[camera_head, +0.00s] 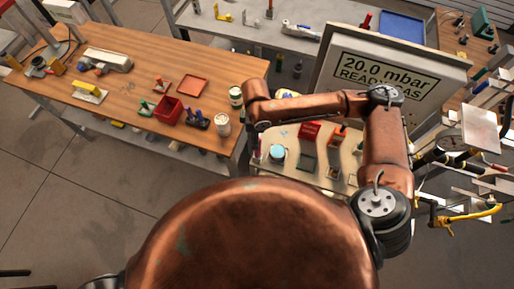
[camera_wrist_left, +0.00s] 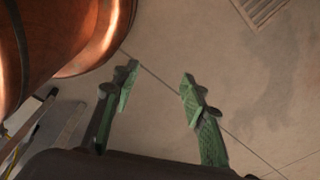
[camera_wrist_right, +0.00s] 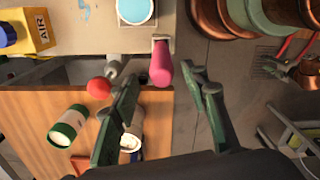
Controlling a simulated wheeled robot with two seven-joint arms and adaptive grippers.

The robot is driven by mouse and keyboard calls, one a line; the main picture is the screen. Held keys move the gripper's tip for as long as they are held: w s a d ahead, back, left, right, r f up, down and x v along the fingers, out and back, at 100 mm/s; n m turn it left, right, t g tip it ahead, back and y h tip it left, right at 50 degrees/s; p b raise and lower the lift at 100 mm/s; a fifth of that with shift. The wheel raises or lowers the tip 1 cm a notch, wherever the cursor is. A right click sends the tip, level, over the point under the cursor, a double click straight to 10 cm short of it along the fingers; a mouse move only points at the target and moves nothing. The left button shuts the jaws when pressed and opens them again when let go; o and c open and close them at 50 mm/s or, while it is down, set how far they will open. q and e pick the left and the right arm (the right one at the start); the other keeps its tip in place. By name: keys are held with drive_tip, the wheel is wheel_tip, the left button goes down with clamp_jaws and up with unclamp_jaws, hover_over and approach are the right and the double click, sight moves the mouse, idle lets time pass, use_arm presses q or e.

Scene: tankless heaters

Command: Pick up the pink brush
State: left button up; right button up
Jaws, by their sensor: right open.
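The pink brush (camera_wrist_right: 161,64) shows in the right wrist view as a thick pink handle with a pale squarish end at the edge of the light work surface. My right gripper (camera_wrist_right: 163,78) is open. In that view the handle's near end appears between its fingertips; I cannot tell whether they are level with it, and no contact shows. In the head view my right arm reaches over the table corner, and its gripper is hidden. My left gripper (camera_wrist_left: 158,74) is open and empty above bare floor in the left wrist view.
A blue-topped round tub (camera_wrist_right: 136,10), a grey bottle with a red ball-like end (camera_wrist_right: 99,88) and a green-and-white can (camera_wrist_right: 68,125) are near the right gripper. The wooden table (camera_head: 140,55) holds a red bin (camera_head: 168,110). A large sign panel (camera_head: 385,75) stands beyond my right arm.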

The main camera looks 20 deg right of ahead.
drive_tip(key=f, duration=0.6)
drive_tip(key=shift+s+d+f+p, duration=0.15)
drive_tip(key=shift+s+d+p, duration=0.1)
drive_tip(key=shift+s+p, duration=0.1)
drive_tip(key=shift+w+f, duration=0.1)
drive_tip(key=shift+f, duration=0.3)
clamp_jaws()
